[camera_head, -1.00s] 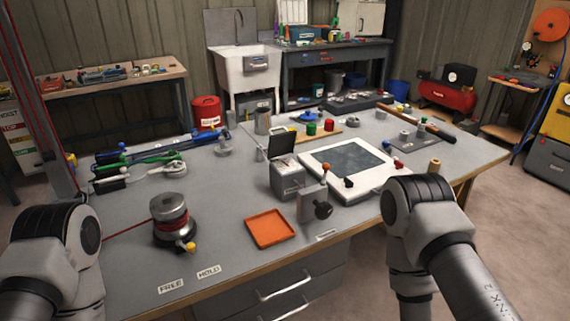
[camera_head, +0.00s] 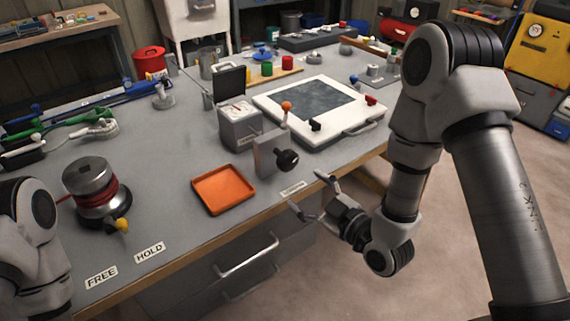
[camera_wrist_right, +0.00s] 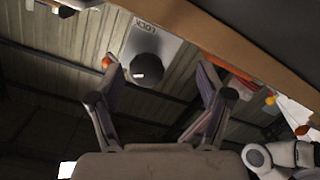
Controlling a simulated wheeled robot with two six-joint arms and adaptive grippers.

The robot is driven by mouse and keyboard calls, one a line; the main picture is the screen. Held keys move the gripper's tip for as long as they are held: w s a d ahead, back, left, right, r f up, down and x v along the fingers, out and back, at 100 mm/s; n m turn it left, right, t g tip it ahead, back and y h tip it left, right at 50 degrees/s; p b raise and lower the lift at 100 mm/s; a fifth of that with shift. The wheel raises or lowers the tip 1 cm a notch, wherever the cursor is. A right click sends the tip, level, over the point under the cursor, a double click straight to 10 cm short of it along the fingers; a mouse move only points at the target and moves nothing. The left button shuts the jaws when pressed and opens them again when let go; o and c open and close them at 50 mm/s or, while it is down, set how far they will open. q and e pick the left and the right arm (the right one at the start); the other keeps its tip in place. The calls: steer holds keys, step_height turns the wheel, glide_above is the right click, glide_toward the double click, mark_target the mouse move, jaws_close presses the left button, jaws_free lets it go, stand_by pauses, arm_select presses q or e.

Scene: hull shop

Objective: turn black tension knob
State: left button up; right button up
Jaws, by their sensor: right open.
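The black tension knob (camera_head: 287,160) sticks out from the front of a small grey block (camera_head: 266,153) that carries an orange-tipped lever (camera_head: 286,106), near the table's front edge. My right gripper (camera_head: 307,192) is open and empty, just off that edge, below and right of the knob and apart from it. In the right wrist view the knob (camera_wrist_right: 147,68) shows between the two spread fingers (camera_wrist_right: 160,78), nearer the left one and beyond the tips. Part of my left arm shows at the left; its gripper is out of view.
An orange tray (camera_head: 222,189) lies left of the knob block. A grey box with a raised lid (camera_head: 239,124) and a white framed panel (camera_head: 352,122) stand behind it. A spool with red line (camera_head: 94,190) stands at left. The table edge lies close to my right gripper.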

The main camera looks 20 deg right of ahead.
mark_target(291, 163)
steer(key=shift+t, duration=0.7)
steer(key=w+r, duration=0.1)
steer(key=w, duration=0.1)
steer(key=w+a+r, duration=0.1)
steer(key=w, duration=0.1)
steer(key=w+a+r, duration=0.1)
steer(key=w, duration=0.1)
steer(key=shift+w+a+r, duration=0.1)
steer(key=shift+w+r, duration=0.05)
steer(key=shift+w, duration=0.1)
steer(key=shift+w+a+r, duration=0.1)
steer(key=shift+w+a, duration=0.05)
steer(key=shift+w, duration=0.1)
steer(key=shift+w, duration=0.1)
steer(key=shift+c, duration=0.4)
steer(key=c, duration=1.1)
